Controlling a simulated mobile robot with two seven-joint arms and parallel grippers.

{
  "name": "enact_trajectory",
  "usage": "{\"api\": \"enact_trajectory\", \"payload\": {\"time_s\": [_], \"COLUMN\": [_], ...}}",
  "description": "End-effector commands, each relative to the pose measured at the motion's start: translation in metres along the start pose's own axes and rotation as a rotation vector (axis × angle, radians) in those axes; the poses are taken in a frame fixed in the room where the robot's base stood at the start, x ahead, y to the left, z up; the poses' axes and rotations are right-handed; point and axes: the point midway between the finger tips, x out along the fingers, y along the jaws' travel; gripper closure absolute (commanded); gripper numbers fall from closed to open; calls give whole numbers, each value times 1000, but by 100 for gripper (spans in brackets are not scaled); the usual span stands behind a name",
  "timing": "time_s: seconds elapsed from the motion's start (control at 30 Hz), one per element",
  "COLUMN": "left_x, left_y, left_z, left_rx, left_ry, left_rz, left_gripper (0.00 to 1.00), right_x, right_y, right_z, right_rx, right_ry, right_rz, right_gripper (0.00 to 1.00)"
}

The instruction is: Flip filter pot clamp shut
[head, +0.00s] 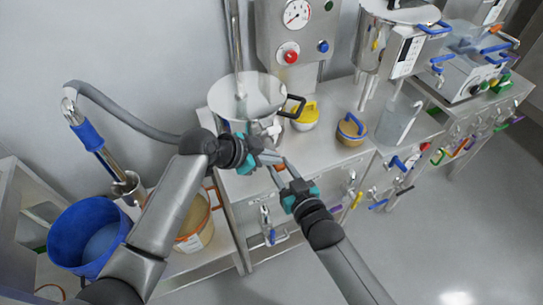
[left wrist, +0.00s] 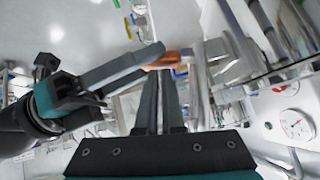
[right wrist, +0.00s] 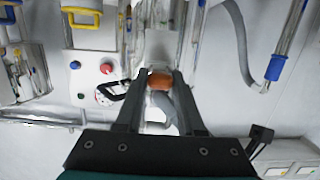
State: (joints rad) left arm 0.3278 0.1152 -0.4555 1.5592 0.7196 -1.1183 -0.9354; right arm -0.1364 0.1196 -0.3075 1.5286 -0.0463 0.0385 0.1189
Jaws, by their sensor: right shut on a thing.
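The filter pot (head: 243,104), a wide steel pot with a black side handle, stands on the bench below the gauge panel. An orange piece (right wrist: 160,81), which looks like the clamp's lever, sits between the fingertips of my right gripper (right wrist: 160,84); that gripper is shut on it. The orange piece also shows in the left wrist view (left wrist: 176,58), at the right gripper's fingertips. My left gripper (head: 264,156) is at the front of the pot, close to the right one; its fingers lie close together with nothing seen between them. In the head view the grippers hide the clamp.
A yellow-topped pot (head: 305,116) and a blue-handled tan container (head: 351,130) stand right of the filter pot. A blue bucket (head: 88,237) and an orange-rimmed tub (head: 195,225) are at the lower left. A grey hose (head: 130,118) runs behind my left arm. The floor at the right is clear.

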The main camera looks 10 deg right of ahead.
Motion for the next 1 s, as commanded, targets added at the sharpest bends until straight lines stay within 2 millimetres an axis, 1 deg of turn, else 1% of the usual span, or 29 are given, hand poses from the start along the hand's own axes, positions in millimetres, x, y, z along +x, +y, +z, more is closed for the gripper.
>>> {"api": "enact_trajectory", "payload": {"time_s": [0.03,0.07,0.1,0.33,0.57,0.7,0.77,0.87,1.0], "left_x": [5,5,5,4,3,3,3,3,3], "left_y": [6,6,7,6,4,4,4,4,4], "left_z": [12,13,13,11,9,8,8,8,8], "left_rx": [-7,-7,-7,-7,-6,-6,-6,-5,-5], "left_ry": [-28,-29,-29,-25,-20,-18,-18,-17,-17], "left_rz": [13,14,15,13,10,10,10,9,9], "left_gripper": [100,100,100,100,100,100,100,100,100], "right_x": [0,0,0,0,0,-5,-11,-24,-48], "right_y": [-3,-3,-3,-2,-2,-2,-2,-2,-2], "right_z": [-3,-3,-3,-2,-1,0,0,0,0], "right_rx": [-2,-2,-2,-1,-1,-1,-1,-1,-1], "right_ry": [10,11,11,9,6,5,4,3,4], "right_rz": [-5,-5,-5,-4,-3,-3,-3,-3,-3], "right_gripper": [100,100,59,33,32,32,32,32,32]}}
